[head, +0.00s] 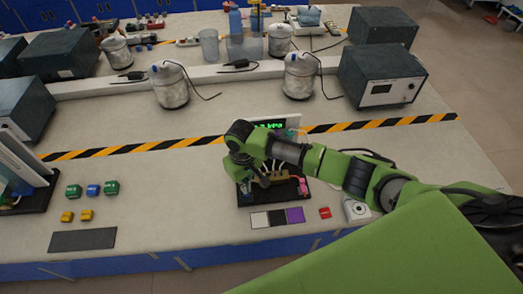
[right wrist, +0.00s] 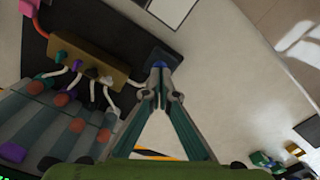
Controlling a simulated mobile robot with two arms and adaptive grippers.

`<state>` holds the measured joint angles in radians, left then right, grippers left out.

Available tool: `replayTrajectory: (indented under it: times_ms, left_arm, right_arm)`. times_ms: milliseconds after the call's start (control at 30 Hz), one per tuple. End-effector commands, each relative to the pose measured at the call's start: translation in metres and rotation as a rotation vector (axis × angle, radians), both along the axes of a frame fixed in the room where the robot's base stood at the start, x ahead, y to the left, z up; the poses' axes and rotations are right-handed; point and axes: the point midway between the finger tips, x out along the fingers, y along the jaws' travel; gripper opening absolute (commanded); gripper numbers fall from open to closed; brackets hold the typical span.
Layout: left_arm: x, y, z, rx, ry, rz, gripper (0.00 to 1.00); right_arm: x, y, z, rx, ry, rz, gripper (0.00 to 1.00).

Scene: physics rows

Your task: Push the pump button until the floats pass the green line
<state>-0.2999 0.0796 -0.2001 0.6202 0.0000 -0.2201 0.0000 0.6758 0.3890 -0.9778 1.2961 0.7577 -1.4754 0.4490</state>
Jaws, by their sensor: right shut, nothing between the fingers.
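My right gripper (right wrist: 160,92) is shut and empty. In the right wrist view its fingertips are right at a small blue button (right wrist: 160,65) on a dark block; whether they touch or press it I cannot tell. Beside it is a brass-coloured manifold (right wrist: 88,62) with thin hoses. Clear tubes (right wrist: 50,125) at the left hold orange-red and purple floats (right wrist: 76,126) at differing heights. In the head view my right arm covers much of the pump rig (head: 290,190), and the button is hidden there. My left gripper is not in view.
Three flat tiles (head: 277,217), a red block (head: 325,212) and a white device (head: 357,210) lie near the rig. Coloured blocks (head: 92,190) and a dark mat (head: 82,239) lie at left. A striped tape line (head: 140,147) crosses the bench; bottles and dark boxes stand behind.

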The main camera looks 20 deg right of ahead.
Motion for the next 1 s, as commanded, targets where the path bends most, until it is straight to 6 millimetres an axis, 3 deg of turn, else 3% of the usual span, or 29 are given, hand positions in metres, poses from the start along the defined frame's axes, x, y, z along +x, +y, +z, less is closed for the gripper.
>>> replayTrajectory:
  times_ms: [333,733,1000]
  left_arm:
    - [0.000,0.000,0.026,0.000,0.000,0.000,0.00]
    - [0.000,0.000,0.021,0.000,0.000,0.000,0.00]
    - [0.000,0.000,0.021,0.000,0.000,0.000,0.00]
  right_arm:
    - [0.000,0.000,0.029,0.000,0.000,0.000,0.00]
    - [0.001,0.000,0.063,0.001,-0.002,0.000,0.00]
    - [0.000,0.000,0.070,0.000,0.000,0.000,0.00]
